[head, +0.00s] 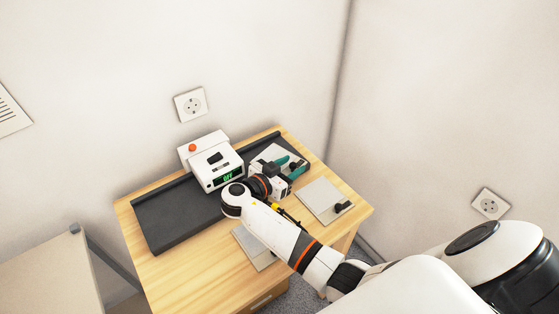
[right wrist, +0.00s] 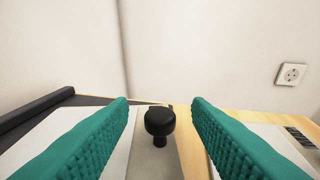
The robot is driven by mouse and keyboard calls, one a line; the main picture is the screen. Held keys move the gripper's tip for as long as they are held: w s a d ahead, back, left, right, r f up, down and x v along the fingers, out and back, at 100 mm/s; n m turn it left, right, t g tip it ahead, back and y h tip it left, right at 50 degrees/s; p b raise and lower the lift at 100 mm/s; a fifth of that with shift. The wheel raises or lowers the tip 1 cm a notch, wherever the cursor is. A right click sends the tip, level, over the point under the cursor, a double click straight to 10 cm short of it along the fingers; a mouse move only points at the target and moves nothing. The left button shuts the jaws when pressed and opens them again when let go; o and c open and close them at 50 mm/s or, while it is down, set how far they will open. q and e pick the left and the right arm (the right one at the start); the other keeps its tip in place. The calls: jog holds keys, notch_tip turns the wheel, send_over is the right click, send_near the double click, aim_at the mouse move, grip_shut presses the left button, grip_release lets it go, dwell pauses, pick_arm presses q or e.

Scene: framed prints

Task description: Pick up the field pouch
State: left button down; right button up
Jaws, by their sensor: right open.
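No thing that I can clearly tell as a field pouch shows; it may be hidden behind my right arm. My right gripper (head: 292,167) is open, its two teal fingers over a pale plate at the back right of the wooden table. In the right wrist view the same open fingers (right wrist: 160,108) frame a small black knob-like piece (right wrist: 159,123), which appears in the gap between them. My left gripper is not in view.
The table (head: 150,277) bears a dark mat (head: 172,226) and a white device (head: 213,165) with a green display. A pale plate (head: 318,198) with a black piece (head: 343,208) lies right. Another plate (head: 248,248) and a yellow-black item (head: 275,207) lie partly behind my arm.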

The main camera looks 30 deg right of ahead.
jog(key=x, duration=0.3)
jog(key=shift+d, duration=0.1)
grip_shut()
